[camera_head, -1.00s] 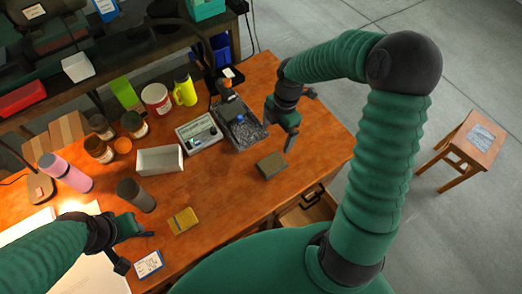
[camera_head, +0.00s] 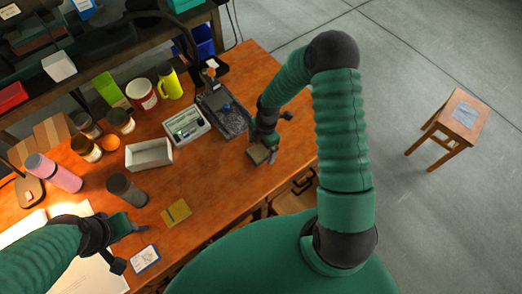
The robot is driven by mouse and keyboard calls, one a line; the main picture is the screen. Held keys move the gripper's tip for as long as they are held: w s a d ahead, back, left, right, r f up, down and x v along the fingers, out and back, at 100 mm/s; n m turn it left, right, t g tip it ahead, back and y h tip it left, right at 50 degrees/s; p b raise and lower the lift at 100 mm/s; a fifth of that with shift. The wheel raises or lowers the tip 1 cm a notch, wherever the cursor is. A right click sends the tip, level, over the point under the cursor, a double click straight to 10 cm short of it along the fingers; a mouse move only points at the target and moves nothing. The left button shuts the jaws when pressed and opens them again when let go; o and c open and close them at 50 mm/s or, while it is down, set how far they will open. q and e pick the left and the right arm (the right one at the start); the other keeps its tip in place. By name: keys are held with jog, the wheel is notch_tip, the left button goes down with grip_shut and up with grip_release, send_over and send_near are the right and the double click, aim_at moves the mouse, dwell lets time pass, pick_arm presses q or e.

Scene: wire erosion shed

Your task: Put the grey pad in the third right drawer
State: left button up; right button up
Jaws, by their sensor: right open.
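The grey pad (camera_head: 257,155) lies on the wooden table near its front right edge, partly hidden by my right gripper. My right gripper (camera_head: 267,152) is open, pointing down right at the pad. I cannot tell whether its fingers touch the pad. An open drawer (camera_head: 291,203) with a dark handle shows below the table's front edge, partly hidden by my arm and body. I cannot tell which drawer it is. My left gripper (camera_head: 131,248) is open and empty over the table's front left, near a white and blue card (camera_head: 145,259).
A yellow pad (camera_head: 176,213), a dark grey cylinder (camera_head: 127,190) and a white open box (camera_head: 149,154) stand left of the grey pad. A meter (camera_head: 187,126) and a dark tray (camera_head: 227,120) lie behind it. A stool (camera_head: 451,126) stands on the floor at right.

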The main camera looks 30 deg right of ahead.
jog(key=shift+r, duration=0.1)
jog(key=c, duration=1.9)
